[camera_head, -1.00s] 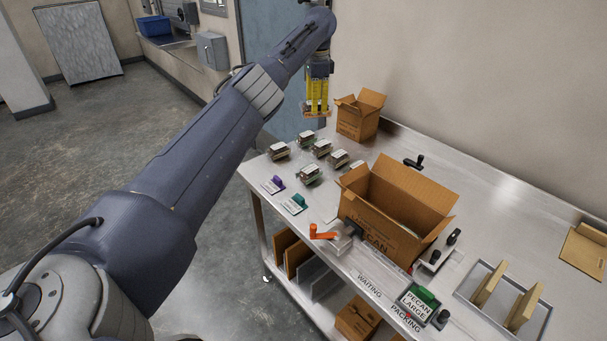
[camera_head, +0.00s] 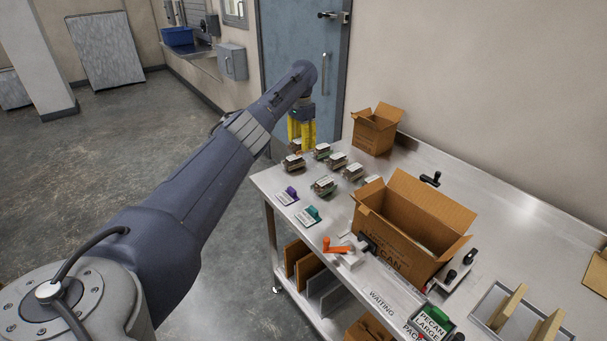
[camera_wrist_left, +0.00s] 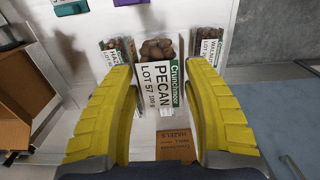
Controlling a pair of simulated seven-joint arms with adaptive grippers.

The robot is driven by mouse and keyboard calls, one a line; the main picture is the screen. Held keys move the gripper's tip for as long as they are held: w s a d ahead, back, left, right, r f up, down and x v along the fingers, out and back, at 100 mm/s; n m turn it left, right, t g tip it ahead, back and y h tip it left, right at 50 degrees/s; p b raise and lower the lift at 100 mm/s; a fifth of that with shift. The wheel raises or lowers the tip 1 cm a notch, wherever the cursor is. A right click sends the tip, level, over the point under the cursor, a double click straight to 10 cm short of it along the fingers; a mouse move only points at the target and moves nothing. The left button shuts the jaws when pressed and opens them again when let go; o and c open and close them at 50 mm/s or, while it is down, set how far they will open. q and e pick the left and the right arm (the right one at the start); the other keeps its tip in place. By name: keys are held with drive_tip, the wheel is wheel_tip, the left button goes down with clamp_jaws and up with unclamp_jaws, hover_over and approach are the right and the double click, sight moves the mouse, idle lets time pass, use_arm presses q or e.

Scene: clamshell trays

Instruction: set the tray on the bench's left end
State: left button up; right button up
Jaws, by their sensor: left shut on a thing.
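My left gripper (camera_head: 301,131) has yellow fingers and is at the far left end of the steel bench (camera_head: 490,205). In the left wrist view, the gripper (camera_wrist_left: 158,82) is shut on a clear tray (camera_wrist_left: 155,50) of brown nuts labelled PECAN LOT 57. The label faces the wrist camera between the yellow fingers. In the head view the tray is mostly hidden by the fingers, and I cannot tell whether it touches the bench. My right gripper is not in view.
Several labelled trays (camera_head: 337,160) stand close to the held one. Purple (camera_head: 290,192) and teal (camera_head: 312,213) tag holders are nearer. A small open carton (camera_head: 373,130) stands at the wall, and a large open carton (camera_head: 400,245) takes up mid-bench.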

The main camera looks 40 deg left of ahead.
use_arm(q)
wheel_tip(320, 180, down, 12)
drive_tip(key=shift+d+f, duration=0.1)
drive_tip(key=shift+f, duration=0.45)
idle(0.3)
drive_tip(key=o, duration=1.2)
drive_tip(key=shift+c, duration=0.2)
drive_tip(key=shift+r, duration=0.1)
wheel_tip(320, 180, up, 12)
drive_tip(key=shift+f, duration=0.1)
